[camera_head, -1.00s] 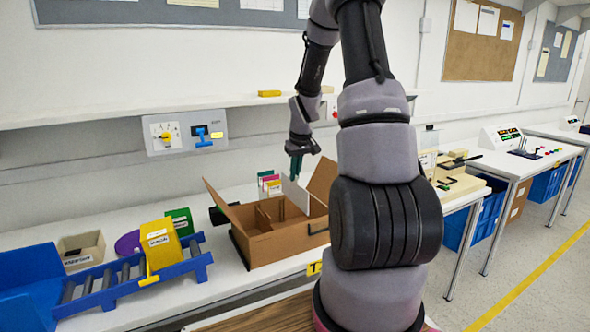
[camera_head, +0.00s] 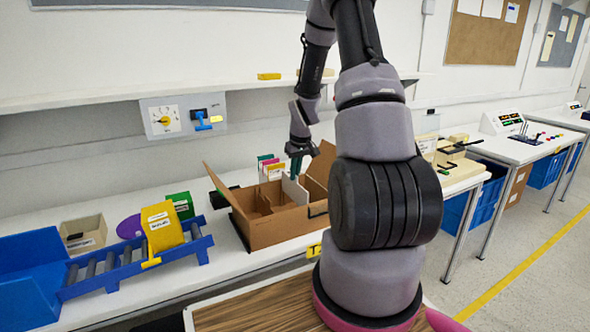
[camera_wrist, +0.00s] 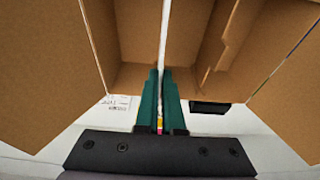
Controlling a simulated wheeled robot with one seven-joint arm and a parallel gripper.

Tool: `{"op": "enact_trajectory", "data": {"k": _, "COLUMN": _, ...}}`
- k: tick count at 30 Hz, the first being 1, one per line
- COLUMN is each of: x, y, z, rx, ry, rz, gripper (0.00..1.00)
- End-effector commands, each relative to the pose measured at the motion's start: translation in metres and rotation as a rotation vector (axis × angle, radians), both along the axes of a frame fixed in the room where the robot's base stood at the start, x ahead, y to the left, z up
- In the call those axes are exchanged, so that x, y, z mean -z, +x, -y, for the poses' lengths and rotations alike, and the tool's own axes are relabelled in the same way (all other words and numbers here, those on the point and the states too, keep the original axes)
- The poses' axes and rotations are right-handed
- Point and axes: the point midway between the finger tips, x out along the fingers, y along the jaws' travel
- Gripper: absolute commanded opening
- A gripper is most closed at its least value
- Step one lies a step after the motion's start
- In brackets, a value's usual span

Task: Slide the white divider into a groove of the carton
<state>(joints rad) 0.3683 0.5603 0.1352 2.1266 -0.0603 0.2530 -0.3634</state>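The brown carton (camera_head: 280,232) stands open on the white bench, its flaps spread. Brown inner partitions show inside it, also in the wrist view (camera_wrist: 212,50). My gripper (camera_head: 297,160) is above the carton, pointing down. In the wrist view its green fingers (camera_wrist: 160,100) are closed on the thin white divider (camera_wrist: 164,40), seen edge-on and running into the carton. In the head view the divider (camera_head: 294,190) is upright with its lower part hidden by the carton's front wall. I cannot tell whether its lower edge is in a groove.
Coloured cards (camera_head: 268,167) stand behind the carton. To the left are a blue roller conveyor (camera_head: 130,266) with a yellow box (camera_head: 162,226), a green box (camera_head: 181,205) and a beige bin (camera_head: 83,233). A shelf (camera_head: 200,90) runs along the wall behind.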

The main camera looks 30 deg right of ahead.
Motion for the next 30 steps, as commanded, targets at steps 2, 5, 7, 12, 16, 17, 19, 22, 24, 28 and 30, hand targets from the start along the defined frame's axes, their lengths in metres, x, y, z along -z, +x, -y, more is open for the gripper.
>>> {"op": "enact_trajectory", "data": {"k": 2, "x": 0.006, "y": 0.0, "z": 0.0, "rx": 0.0, "ry": 0.001, "rz": -0.001, "gripper": 0.0}}
{"op": "enact_trajectory", "data": {"k": 5, "x": 0.011, "y": 0.0, "z": 0.0, "rx": 0.0, "ry": 0.001, "rz": -0.001, "gripper": 0.0}}
{"op": "enact_trajectory", "data": {"k": 7, "x": 0.016, "y": 0.0, "z": 0.0, "rx": 0.0, "ry": 0.001, "rz": -0.001, "gripper": 0.0}}
{"op": "enact_trajectory", "data": {"k": 12, "x": 0.026, "y": 0.0, "z": 0.0, "rx": 0.001, "ry": 0.001, "rz": -0.001, "gripper": 0.0}}
{"op": "enact_trajectory", "data": {"k": 16, "x": 0.034, "y": 0.0, "z": 0.0, "rx": 0.001, "ry": 0.001, "rz": -0.001, "gripper": 0.0}}
{"op": "enact_trajectory", "data": {"k": 17, "x": 0.035, "y": 0.0, "z": 0.0, "rx": 0.001, "ry": 0.001, "rz": -0.002, "gripper": 0.0}}
{"op": "enact_trajectory", "data": {"k": 19, "x": 0.039, "y": 0.0, "z": 0.0, "rx": 0.001, "ry": 0.001, "rz": -0.001, "gripper": 0.0}}
{"op": "enact_trajectory", "data": {"k": 22, "x": 0.046, "y": 0.0, "z": 0.0, "rx": 0.0, "ry": 0.001, "rz": -0.001, "gripper": 0.0}}
{"op": "enact_trajectory", "data": {"k": 24, "x": 0.05, "y": 0.0, "z": 0.0, "rx": 0.0, "ry": 0.001, "rz": -0.002, "gripper": 0.0}}
{"op": "enact_trajectory", "data": {"k": 28, "x": 0.057, "y": 0.0, "z": 0.0, "rx": 0.0, "ry": 0.0, "rz": 0.0, "gripper": 0.0}}
{"op": "enact_trajectory", "data": {"k": 30, "x": 0.06, "y": 0.0, "z": 0.0, "rx": 0.0, "ry": 0.0, "rz": -0.001, "gripper": 0.0}}
